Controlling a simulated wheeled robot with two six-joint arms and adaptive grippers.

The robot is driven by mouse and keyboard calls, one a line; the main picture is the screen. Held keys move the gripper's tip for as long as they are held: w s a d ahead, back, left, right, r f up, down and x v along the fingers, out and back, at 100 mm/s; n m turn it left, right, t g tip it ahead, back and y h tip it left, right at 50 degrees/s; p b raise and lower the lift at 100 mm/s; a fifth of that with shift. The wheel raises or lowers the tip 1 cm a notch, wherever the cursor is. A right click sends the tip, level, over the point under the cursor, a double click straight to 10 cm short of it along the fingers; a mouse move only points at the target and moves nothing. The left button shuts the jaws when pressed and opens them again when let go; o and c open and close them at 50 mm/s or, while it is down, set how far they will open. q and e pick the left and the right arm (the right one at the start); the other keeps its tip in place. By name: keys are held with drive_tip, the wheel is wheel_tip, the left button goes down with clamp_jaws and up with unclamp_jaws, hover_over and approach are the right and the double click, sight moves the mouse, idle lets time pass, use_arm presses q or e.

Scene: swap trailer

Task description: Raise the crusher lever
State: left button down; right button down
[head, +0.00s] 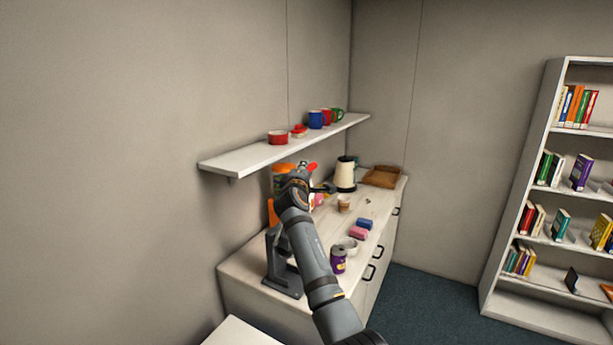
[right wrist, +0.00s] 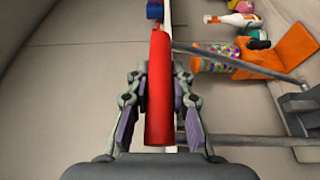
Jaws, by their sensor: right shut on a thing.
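The crusher (head: 280,270) is a dark grey upright frame at the near left end of the counter, partly hidden behind my right arm. Its lever ends in a red handle (right wrist: 159,90), which fills the middle of the right wrist view; a bit of red also shows above my gripper in the head view (head: 311,167). My right gripper (right wrist: 160,125) is shut on the red handle, with a finger on either side. In the head view my right gripper (head: 300,180) is raised above the counter, near shelf height. My left gripper is in neither view.
A wall shelf (head: 255,158) with mugs and a red bowl (head: 278,137) is close behind my right gripper. The counter (head: 240,283) holds a purple can (head: 338,260), pink and blue items, a kettle (head: 345,175) and a brown tray (head: 382,177). A bookcase (head: 525,190) stands at right.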

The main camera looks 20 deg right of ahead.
drive_tip(key=shift+w+a+r, duration=0.1)
drive_tip(key=shift+r, duration=0.1)
drive_tip(key=c, duration=1.6)
unclamp_jaws()
drive_tip(key=o, duration=0.4)
drive_tip(key=shift+o, duration=0.2)
drive_tip(key=shift+f, duration=0.1)
drive_tip(key=v, duration=0.7)
drive_tip(key=shift+s, duration=0.3)
